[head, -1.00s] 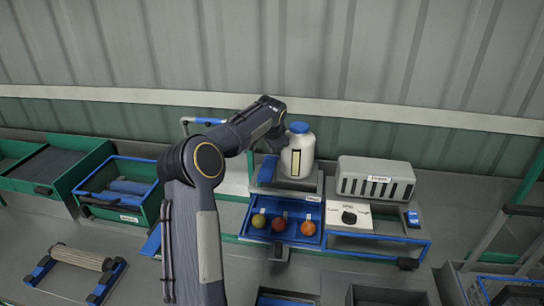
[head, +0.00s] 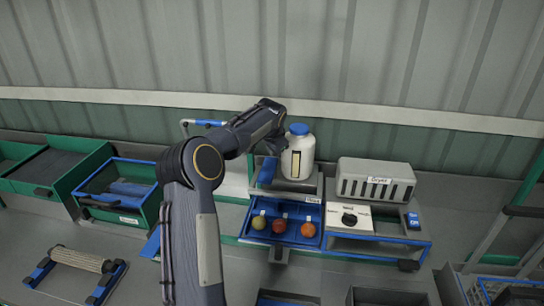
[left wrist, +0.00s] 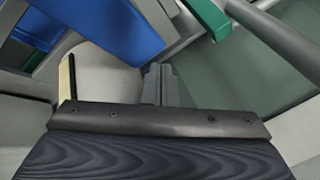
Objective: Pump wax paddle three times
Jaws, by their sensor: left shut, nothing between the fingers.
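The wax paddle appears to be the blue upright plate (head: 267,171) just left of the white bottle; a blue panel (left wrist: 112,25) at the upper left of the left wrist view looks like the same part. The white bottle (head: 303,163) has a blue cap and stands upright on a grey stand. My left gripper (head: 277,147) reaches down beside the bottle, above the paddle; its tips are partly hidden by my arm in the head view. In the left wrist view its fingers (left wrist: 160,84) are shut and empty. I cannot tell whether they touch the paddle. My right gripper is out of view.
A blue tray (head: 262,238) with green, red and orange tomatoes lies in front of the bottle. A grey dryer (head: 375,181) and a white dial panel (head: 349,219) stand to the right. A green bin (head: 117,191) and a roller (head: 77,260) are at left.

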